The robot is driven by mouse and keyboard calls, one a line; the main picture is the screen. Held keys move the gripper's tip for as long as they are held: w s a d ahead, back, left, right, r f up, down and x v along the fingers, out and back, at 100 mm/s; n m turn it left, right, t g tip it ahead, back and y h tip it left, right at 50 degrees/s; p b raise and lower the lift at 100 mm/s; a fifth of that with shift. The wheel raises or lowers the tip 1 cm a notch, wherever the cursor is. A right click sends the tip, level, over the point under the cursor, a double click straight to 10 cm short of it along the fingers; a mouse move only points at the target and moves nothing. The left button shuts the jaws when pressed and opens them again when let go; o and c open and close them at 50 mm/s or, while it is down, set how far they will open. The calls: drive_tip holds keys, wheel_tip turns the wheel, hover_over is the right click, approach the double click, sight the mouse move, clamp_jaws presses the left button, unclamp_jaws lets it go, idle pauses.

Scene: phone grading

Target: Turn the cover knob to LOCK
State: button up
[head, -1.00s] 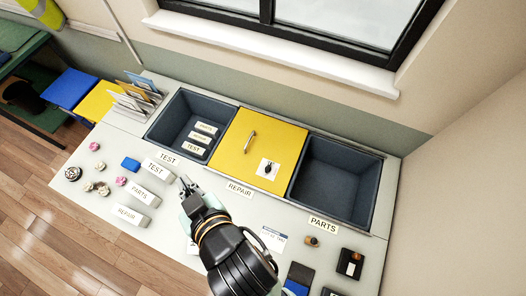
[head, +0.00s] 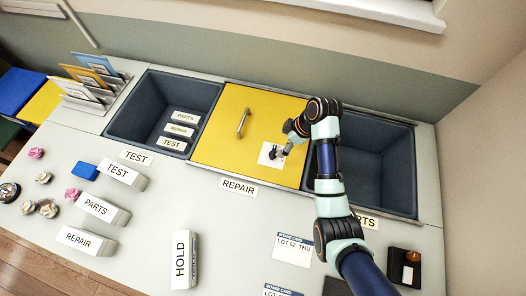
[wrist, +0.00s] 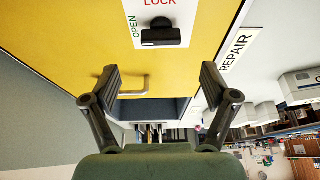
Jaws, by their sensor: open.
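The yellow cover (head: 215,139) lies shut over the REPAIR bin, with a metal handle (head: 243,122) on it. A white plate (head: 265,154) on the cover carries the knob. In the wrist view the black knob (wrist: 161,36) sits on this plate, its grip bar lying across the picture. OPEN (wrist: 134,27) is printed at its left and LOCK (wrist: 160,2) above it. My gripper (wrist: 161,78) is open and empty, its two fingers spread. In the head view it hangs close over the plate and partly hides the knob; contact cannot be told.
The TEST bin (head: 143,102) at left holds several label blocks. The PARTS bin (head: 398,165) at right is partly behind my arm. Label blocks, including a HOLD block (head: 184,260), stand on the table in front. A dark box (head: 404,266) stands at the front right.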

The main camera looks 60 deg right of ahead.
sight(274, 151)
drive_tip(key=b+x, duration=0.2)
drive_tip(key=x, duration=0.5)
drive_tip(key=shift+a+f, duration=0.1)
drive_tip(key=shift+f, duration=0.2)
drive_tip(key=c, duration=1.2)
drive_tip(key=shift+o, duration=0.2)
